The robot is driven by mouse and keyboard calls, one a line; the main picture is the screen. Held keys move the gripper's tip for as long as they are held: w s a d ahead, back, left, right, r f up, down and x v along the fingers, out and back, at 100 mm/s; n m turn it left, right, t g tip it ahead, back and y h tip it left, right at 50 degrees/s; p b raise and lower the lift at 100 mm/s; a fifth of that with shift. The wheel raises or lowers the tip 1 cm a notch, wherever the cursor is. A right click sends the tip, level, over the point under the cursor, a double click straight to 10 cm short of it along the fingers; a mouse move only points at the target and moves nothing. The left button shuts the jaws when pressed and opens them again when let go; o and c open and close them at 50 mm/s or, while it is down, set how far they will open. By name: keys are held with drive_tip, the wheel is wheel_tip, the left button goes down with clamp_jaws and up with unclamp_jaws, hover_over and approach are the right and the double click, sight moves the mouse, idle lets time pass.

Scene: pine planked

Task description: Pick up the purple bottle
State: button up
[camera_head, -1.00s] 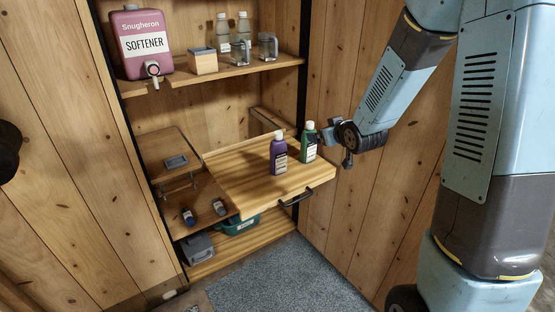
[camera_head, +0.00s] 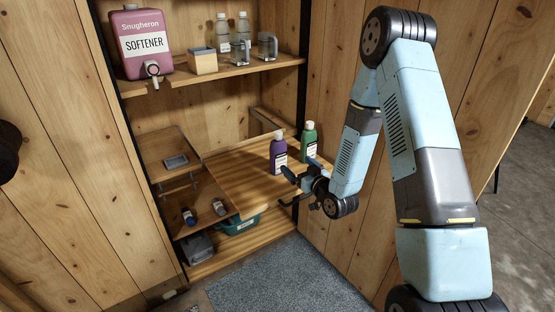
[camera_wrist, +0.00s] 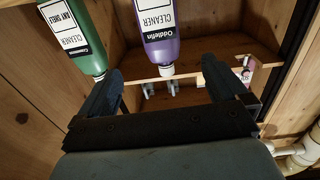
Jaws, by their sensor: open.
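The purple bottle (camera_head: 278,155) with a white cap and white label stands upright on the pulled-out wooden board (camera_head: 232,178). In the wrist view the purple bottle (camera_wrist: 158,32) appears upside down, ahead of the gap between my fingers. My gripper (camera_head: 300,177) is open and empty, just in front of the purple bottle and slightly to its right, not closed around it. In the wrist view my gripper (camera_wrist: 165,92) shows two dark fingers spread wide. The green bottle (camera_head: 309,140) stands to the right of the purple one; it is also in the wrist view (camera_wrist: 75,38), near one finger.
A pink softener jug (camera_head: 142,45), a wooden box (camera_head: 203,61) and clear containers (camera_head: 240,50) stand on the upper shelf. Small items lie on the lower left shelf, and a green bin (camera_head: 238,224) is below the board. The wooden wall is close on the right.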

sight(281, 151)
drive_tip(key=x, duration=1.3)
drive_tip(key=shift+w+a, duration=0.1)
drive_tip(key=shift+a, duration=0.05)
drive_tip(key=shift+c, duration=0.5)
drive_tip(key=c, duration=1.3)
drive_tip(key=shift+c, duration=0.6)
drive_tip(key=shift+r, duration=0.1)
